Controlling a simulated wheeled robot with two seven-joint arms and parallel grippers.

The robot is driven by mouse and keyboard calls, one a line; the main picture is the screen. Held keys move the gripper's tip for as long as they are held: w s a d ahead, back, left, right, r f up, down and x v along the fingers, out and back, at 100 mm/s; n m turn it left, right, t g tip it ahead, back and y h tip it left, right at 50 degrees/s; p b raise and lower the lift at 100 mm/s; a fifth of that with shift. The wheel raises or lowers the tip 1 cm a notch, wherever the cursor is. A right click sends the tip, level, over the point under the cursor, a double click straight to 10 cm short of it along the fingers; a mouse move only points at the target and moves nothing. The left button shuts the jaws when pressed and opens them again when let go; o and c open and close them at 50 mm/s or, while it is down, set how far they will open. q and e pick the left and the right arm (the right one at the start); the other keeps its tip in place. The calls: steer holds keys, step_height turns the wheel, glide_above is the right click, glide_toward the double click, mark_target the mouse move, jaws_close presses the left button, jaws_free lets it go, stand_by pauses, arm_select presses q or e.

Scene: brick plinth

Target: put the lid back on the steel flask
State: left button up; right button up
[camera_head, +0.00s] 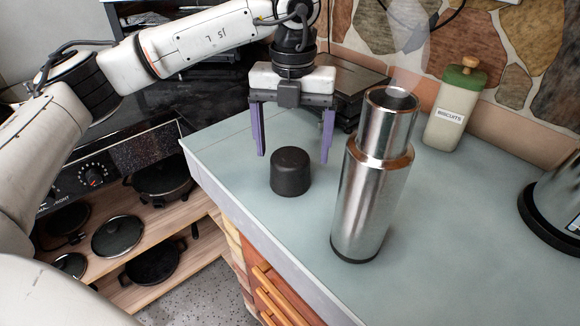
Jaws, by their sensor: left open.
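The steel flask (367,205) stands upright on the pale counter, right of the picture's middle. A dark stopper shows in its mouth, and I see no lid over its top. The black lid (290,172) sits on the counter to the left of the flask, apart from it. My left gripper (294,157) points down over the lid, with its purple fingers spread wide, one to each side of the lid in the picture. It is open and holds nothing. I cannot tell exactly how high the fingertips are above the counter. My right gripper is out of view.
A biscuit jar (453,112) with a green top stands at the back against the stone wall. The counter (450,240) is clear right of the flask. Open shelves with pans lie lower left.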

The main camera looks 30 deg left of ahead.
mark_target(290, 156)
arm_select(q)
steer(key=shift+s+a+f+p, duration=0.1)
steer(key=shift+f+p, duration=0.1)
steer(key=shift+f, duration=1.1)
steer(key=shift+s+a+f+p, duration=0.1)
steer(key=shift+f+p, duration=0.1)
steer(key=shift+f, duration=1.1)
steer(key=c, duration=1.1)
step_height(290, 156, up, 10)
steer(key=shift+r+b, duration=0.1)
steer(key=shift+b, duration=0.2)
steer(key=shift+c, duration=0.2)
